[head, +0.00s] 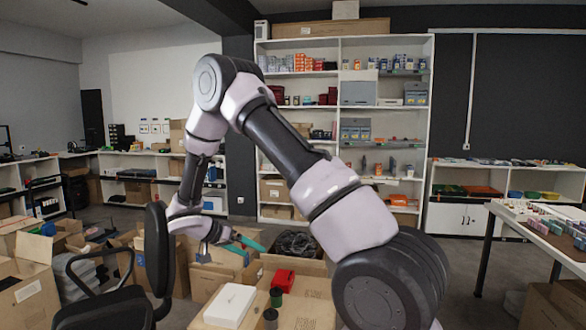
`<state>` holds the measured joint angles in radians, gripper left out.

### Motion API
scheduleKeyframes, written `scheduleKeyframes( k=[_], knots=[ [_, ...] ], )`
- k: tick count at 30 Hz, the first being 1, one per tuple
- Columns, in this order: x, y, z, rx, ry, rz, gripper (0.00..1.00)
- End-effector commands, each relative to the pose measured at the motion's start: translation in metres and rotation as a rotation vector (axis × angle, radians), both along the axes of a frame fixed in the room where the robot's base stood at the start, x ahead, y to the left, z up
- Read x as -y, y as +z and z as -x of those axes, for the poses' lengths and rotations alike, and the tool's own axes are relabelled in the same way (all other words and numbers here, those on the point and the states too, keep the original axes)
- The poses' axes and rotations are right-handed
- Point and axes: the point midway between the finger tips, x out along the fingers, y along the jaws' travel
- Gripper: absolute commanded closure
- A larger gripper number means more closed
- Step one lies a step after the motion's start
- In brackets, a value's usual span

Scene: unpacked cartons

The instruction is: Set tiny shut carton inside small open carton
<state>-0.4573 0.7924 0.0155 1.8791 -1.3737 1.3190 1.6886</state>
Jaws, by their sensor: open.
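I cannot tell for sure which box is the tiny shut carton. A white shut box (231,305) lies on a brown surface in front, below the gripper and apart from it.
A black chair (158,255) stands close left. Open cartons (25,290) crowd the left floor. A table (550,240) is at right.

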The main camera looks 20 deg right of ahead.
Motion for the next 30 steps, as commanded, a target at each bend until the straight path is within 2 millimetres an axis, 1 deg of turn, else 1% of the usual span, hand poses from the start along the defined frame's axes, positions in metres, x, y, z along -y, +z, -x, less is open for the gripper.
scheduleKeyframes(
  k=[1, 3, 5, 6, 8, 9, 11, 12, 14, 15, 21, 24, 27, 30],
  knots=[
    [0.009, 0.029, 0.007, -0.020, -0.017, -0.047, 0.00],
    [0.019, 0.061, 0.020, -0.063, -0.026, -0.116, 0.00],
    [0.027, 0.087, 0.033, -0.095, -0.027, -0.179, 0.00],
    [0.031, 0.103, 0.043, -0.111, -0.024, -0.223, 0.00],
    [0.038, 0.127, 0.057, -0.131, -0.012, -0.290, 0.00],
    [0.041, 0.142, 0.068, -0.140, -0.001, -0.335, 0.00],
    [0.046, 0.163, 0.084, -0.148, 0.023, -0.403, 0.00],
    [0.048, 0.177, 0.095, -0.149, 0.043, -0.448, 0.00],
    [0.051, 0.196, 0.112, -0.143, 0.078, -0.514, 0.00],
    [0.052, 0.208, 0.123, -0.137, 0.104, -0.556, 0.00],
    [0.053, 0.260, 0.180, -0.053, 0.278, -0.735, 0.00],
    [0.051, 0.282, 0.207, 0.017, 0.383, -0.796, 0.00],
    [0.047, 0.300, 0.231, 0.095, 0.490, -0.832, 0.00],
    [0.042, 0.312, 0.250, 0.166, 0.581, -0.847, 0.00]
  ],
)
